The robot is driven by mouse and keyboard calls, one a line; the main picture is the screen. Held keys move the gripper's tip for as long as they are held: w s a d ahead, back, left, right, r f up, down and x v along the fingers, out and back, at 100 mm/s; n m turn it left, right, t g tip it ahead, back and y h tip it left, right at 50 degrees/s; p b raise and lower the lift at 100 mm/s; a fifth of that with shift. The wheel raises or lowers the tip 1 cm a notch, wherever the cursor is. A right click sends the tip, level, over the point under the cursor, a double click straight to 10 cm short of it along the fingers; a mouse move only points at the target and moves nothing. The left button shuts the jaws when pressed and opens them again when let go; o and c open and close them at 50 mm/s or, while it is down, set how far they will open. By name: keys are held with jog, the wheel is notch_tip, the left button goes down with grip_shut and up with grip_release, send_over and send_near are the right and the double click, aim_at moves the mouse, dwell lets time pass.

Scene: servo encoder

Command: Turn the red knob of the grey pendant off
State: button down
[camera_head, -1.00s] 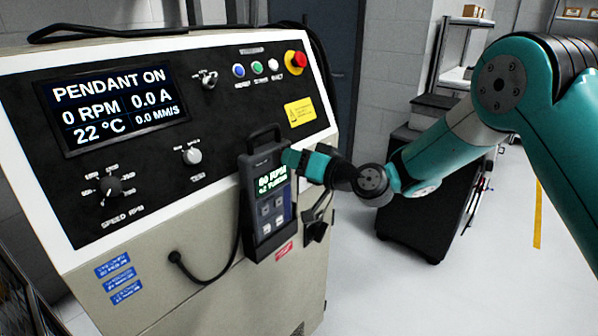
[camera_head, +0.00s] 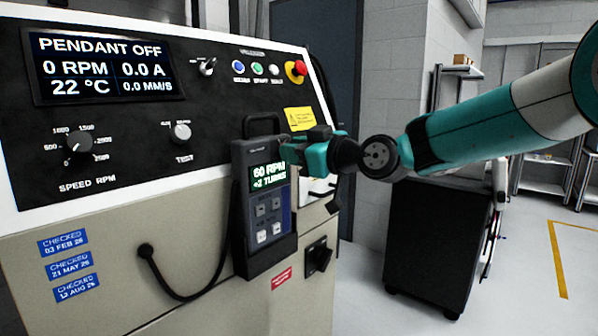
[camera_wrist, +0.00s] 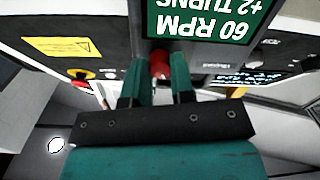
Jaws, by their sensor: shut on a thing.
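The grey pendant (camera_head: 240,200) sits upright in its holder on the front of the machine cabinet. Its screen (camera_head: 267,176) reads 60 RPM and +2 TURNS. The red knob (camera_wrist: 160,64) shows in the wrist view just below the pendant screen, between my gripper's two green fingers. My gripper (camera_wrist: 158,80) is shut on the red knob. In the head view my gripper (camera_head: 296,148) reaches in from the right at the pendant's upper side and hides the knob. The machine display (camera_head: 105,68) reads PENDANT OFF, 0 RPM, 0.0 A.
A red stop button (camera_head: 296,70) on a yellow base and a yellow label (camera_head: 299,119) are above my gripper. A black cable (camera_head: 185,295) loops below the pendant. A dark cart (camera_head: 440,245) stands to the right. Open floor lies beyond it.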

jog(key=shift+n+b, duration=0.5)
jog(key=shift+b, duration=0.05)
jog(key=c, duration=1)
grip_release()
jog(key=shift+o, duration=0.2)
jog(key=shift+s, duration=0.1)
jog(key=b+v, duration=0.3)
jog(key=v, duration=1.4)
jog(key=shift+b, duration=0.35)
jog(key=shift+s+d+r, duration=0.1)
